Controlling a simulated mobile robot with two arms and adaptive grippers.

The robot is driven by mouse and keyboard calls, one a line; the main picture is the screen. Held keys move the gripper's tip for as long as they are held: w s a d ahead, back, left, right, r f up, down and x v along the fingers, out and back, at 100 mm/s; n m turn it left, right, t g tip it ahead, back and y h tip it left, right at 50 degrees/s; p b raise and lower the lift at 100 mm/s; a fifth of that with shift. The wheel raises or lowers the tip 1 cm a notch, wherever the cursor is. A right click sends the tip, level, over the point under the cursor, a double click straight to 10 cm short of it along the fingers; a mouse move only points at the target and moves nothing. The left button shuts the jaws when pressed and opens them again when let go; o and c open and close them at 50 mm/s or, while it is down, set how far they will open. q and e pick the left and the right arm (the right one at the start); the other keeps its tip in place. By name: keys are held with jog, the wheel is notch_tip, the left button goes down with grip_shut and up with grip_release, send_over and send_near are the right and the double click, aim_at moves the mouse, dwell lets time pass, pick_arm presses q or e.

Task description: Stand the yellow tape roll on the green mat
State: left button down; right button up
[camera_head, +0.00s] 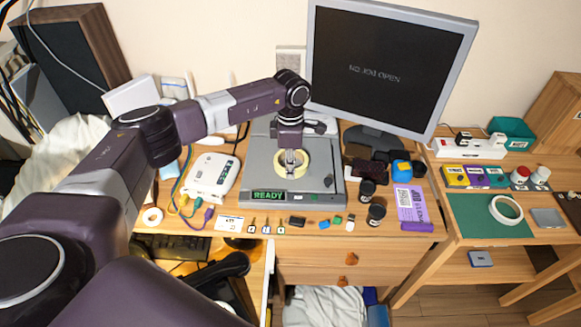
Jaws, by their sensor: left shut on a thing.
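The pale yellow tape roll (308,164) shows as a ring over the grey flat device on the desk. My left gripper (291,160) reaches down to it from above and is shut on it. The fingers hide part of the roll, and I cannot tell whether it touches the device. The green mat (470,222) lies on the lower side table at the right. A whitish ring (494,208) lies flat on the mat's right part. My right gripper is not in view.
The grey device (326,185) carries a READY display. A monitor (388,65) stands behind it. Coloured boxes (476,176) line the mat's back edge. The mat's left part is clear.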

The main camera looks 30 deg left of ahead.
pick_arm(q)
jog(key=shift+r, duration=0.15)
jog(key=shift+r+p, duration=1.5)
jog(key=shift+r, duration=0.9)
